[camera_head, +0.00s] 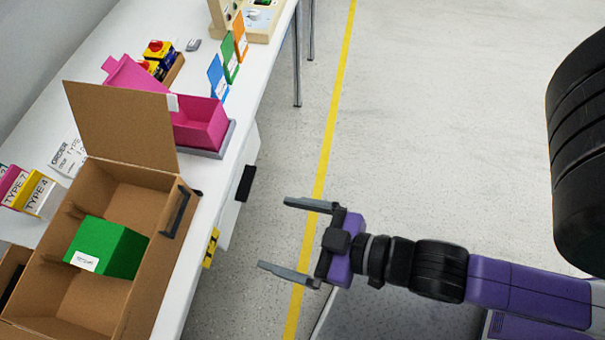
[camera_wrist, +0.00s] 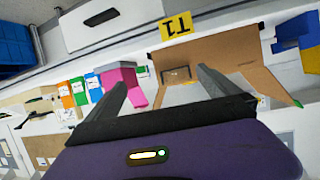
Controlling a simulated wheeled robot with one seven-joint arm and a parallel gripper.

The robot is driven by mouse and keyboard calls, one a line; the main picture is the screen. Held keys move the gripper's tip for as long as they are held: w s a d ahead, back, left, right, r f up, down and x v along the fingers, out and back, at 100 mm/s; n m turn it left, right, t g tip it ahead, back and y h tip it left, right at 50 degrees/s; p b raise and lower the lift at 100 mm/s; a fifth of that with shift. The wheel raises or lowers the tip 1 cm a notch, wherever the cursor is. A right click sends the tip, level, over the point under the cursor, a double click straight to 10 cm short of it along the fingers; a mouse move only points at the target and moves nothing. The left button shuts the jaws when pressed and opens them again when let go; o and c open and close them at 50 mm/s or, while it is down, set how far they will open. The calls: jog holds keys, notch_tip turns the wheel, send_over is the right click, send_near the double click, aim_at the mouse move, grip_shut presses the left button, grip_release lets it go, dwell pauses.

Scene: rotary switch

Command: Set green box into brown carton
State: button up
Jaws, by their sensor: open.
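The green box (camera_head: 106,247) with a white label sits inside the open brown carton (camera_head: 150,290) on the white table, in the head view. The carton's lid flap stands raised at the back. My gripper (camera_head: 284,236) is open and empty, out over the floor to the right of the carton and apart from it. In the wrist view the two fingers of my gripper (camera_wrist: 160,85) are spread with nothing between them. The brown carton (camera_wrist: 245,50) shows beyond them. A small bit of green shows at its right edge; I cannot tell whether it is the green box.
A pink box (camera_head: 200,124) stands open behind the carton on the table (camera_head: 225,165). Blue, green and orange cards (camera_head: 229,60) and a red-yellow switch (camera_head: 156,50) lie farther back. Label cards (camera_head: 40,195) stand left of the carton. The floor right of the table is clear.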

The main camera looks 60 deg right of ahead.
jog(key=s+d+r+m+t+h, duration=0.1)
jog(key=s+d+r+h, duration=0.1)
jog(key=s+d, duration=0.3)
jog(key=shift+s+d+r, duration=0.15)
jog(key=shift+s+r, duration=0.65)
jog(key=shift+s, duration=0.05)
